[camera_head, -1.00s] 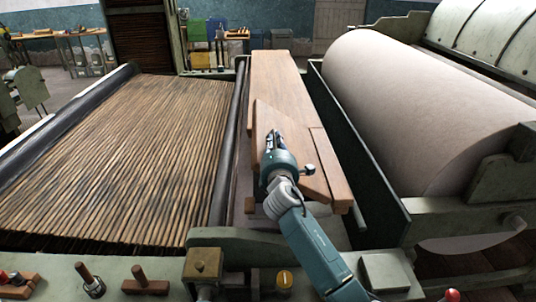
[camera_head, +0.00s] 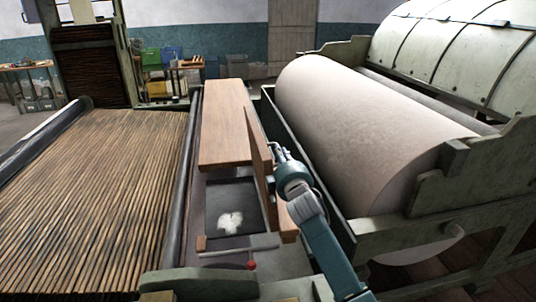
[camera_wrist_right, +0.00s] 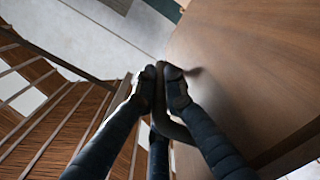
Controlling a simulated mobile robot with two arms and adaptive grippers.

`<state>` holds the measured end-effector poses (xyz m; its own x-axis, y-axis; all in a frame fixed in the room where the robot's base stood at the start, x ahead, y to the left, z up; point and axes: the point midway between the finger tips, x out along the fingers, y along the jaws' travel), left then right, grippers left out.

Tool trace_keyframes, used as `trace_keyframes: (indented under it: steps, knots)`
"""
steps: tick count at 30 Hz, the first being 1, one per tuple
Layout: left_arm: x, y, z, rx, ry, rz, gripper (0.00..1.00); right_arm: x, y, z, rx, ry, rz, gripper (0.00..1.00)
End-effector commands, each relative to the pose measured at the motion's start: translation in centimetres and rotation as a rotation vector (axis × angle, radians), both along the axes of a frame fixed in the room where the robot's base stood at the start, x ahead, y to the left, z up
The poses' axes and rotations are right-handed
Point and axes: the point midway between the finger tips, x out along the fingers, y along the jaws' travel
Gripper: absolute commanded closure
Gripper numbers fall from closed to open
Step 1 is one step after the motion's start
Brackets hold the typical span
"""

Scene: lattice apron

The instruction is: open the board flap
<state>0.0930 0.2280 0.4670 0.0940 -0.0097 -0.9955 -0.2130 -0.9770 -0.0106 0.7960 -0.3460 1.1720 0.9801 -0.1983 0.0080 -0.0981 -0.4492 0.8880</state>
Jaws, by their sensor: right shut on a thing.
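The board flap (camera_head: 259,160) is a wooden panel that stands up steeply on the right side of the wooden board (camera_head: 225,125). Beside it an opening shows a dark recess (camera_head: 230,193) with a white tuft (camera_head: 230,222) inside. My right gripper (camera_head: 278,154) is at the flap's right side, its fingers partly hidden. In the right wrist view its dark fingers (camera_wrist_right: 163,78) are closed together at the edge of a brown wooden panel (camera_wrist_right: 245,75). My left gripper is out of view.
A large pale roller (camera_head: 370,125) lies close on the right, behind a dark green side plate (camera_head: 320,190). A slatted apron (camera_head: 95,200) lies on the left.

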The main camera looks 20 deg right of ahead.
Motion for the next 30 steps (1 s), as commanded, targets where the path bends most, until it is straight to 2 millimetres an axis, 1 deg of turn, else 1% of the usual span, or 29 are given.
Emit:
trace_keyframes:
  steps: [1,3,9,15,26,27,29,30]
  knots:
    - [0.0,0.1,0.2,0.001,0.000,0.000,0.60,-0.1,-0.9,0.5,0.022,-0.013,-0.004,1.00]
    - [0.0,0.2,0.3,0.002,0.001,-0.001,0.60,-0.3,-1.7,0.4,0.055,-0.019,-0.004,1.00]
    - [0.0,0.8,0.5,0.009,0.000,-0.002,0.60,-0.6,-3.0,0.1,0.119,-0.032,-0.002,1.00]
    - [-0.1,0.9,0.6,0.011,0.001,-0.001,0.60,-0.7,-3.5,-0.1,0.142,-0.037,-0.001,1.00]
    - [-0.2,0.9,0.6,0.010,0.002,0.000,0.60,-0.7,-3.5,-0.2,0.144,-0.035,-0.001,1.00]
    - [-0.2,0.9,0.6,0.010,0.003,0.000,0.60,-0.7,-3.5,-0.2,0.143,-0.034,0.000,0.82]
    - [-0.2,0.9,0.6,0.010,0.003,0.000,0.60,-0.7,-3.5,-0.3,0.143,-0.034,0.000,0.70]
    - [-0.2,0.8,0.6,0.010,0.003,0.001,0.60,-0.7,-3.5,-0.3,0.143,-0.033,-0.001,0.70]
